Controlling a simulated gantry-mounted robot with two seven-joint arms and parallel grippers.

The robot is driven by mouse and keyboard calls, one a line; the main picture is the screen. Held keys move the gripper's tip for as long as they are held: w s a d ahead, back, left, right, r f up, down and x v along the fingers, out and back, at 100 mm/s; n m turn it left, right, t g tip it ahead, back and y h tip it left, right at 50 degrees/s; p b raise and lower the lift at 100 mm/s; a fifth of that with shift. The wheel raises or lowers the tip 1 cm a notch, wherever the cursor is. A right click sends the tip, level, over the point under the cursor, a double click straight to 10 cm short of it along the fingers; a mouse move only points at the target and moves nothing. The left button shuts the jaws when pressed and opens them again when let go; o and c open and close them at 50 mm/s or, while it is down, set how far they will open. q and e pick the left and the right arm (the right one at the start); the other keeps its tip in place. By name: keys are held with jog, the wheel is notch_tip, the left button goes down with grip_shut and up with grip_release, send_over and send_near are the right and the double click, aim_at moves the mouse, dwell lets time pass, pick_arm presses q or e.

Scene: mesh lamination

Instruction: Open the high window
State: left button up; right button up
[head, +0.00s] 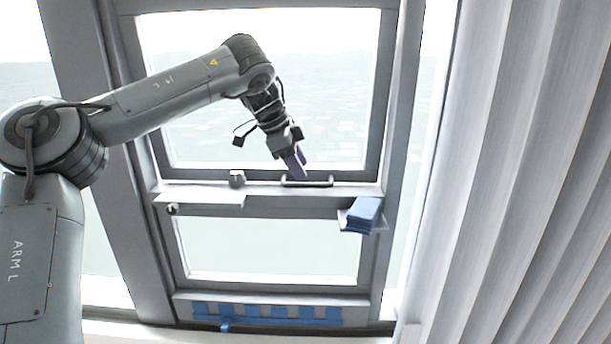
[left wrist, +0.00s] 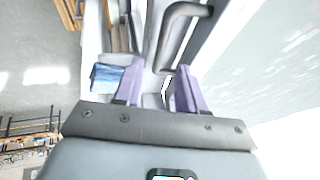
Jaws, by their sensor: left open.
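The high window (head: 265,20) is a grey-framed upper sash with a large pane, above a smaller lower pane. A grey bar handle (head: 308,183) runs along its bottom rail. My left gripper (head: 299,168), with purple fingers, points down just above the handle. In the left wrist view the two fingers of the left gripper (left wrist: 157,72) stand apart with nothing held. The right gripper is not in view.
A blue stack (head: 363,212) sits on a small shelf at right. Blue pieces (head: 265,311) line the bottom frame. Pale curtains (head: 510,180) hang at right.

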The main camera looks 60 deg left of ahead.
pick_arm(q)
jog(key=shift+p+x, duration=0.4)
jog(key=shift+x, duration=1.95)
grip_shut()
